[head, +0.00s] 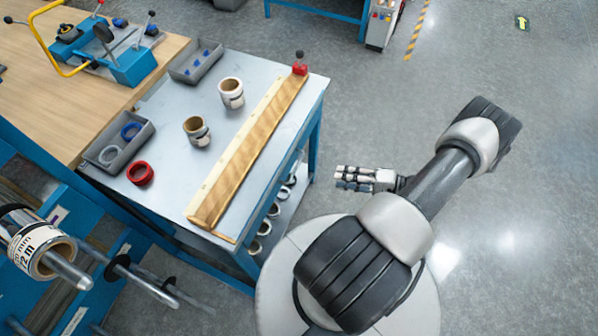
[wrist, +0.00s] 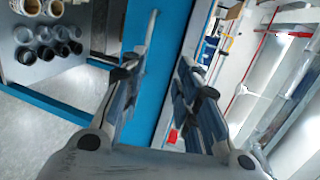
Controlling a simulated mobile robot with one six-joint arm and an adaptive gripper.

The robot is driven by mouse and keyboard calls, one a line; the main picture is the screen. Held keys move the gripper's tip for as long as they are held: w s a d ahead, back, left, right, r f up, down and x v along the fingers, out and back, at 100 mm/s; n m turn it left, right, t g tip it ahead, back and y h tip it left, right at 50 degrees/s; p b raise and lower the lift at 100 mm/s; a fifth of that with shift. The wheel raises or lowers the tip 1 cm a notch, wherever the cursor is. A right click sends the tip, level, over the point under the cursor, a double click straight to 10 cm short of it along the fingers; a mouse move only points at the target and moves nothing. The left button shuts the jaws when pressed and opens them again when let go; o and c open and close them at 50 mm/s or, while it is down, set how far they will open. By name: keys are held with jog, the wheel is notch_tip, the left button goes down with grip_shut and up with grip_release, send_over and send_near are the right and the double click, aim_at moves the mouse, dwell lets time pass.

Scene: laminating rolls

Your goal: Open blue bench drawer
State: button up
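The blue-framed bench (head: 317,118) with a grey metal top stands left of my arm. In the wrist view a blue panel (wrist: 168,50) under its top crosses the middle of the picture. It looks like the drawer front, but its edges are not clear. A thin pale bar (wrist: 151,32) along it may be the handle, partly behind my left finger. My gripper (head: 343,178) is at the bench's right side, apart from it in the head view. In the wrist view its fingers are spread, with nothing seen held between them. Contact with the bar cannot be told.
Rolls (head: 231,94), a wooden strip (head: 250,150), a red ring (head: 140,173) and grey trays (head: 118,146) are on the bench top. Several rolls stand on the lower shelf (wrist: 62,72). The floor (head: 500,130) right of the bench is clear.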

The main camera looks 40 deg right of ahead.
jog(key=w+a+f+b, duration=0.1)
jog(key=w+a+f, duration=0.1)
jog(key=w, duration=0.2)
jog(key=w+a+f+h, duration=0.1)
jog(key=w+a+f, duration=0.1)
jog(key=w, duration=0.3)
jog(key=w+a+f+m+t+b, duration=0.1)
jog(key=w+a+f, duration=0.1)
jog(key=w, duration=0.3)
jog(key=shift+w+a+f+b, duration=0.15)
jog(key=shift+a+f+b, duration=0.15)
jog(key=shift+b, duration=0.05)
grip_shut()
dwell(0.4)
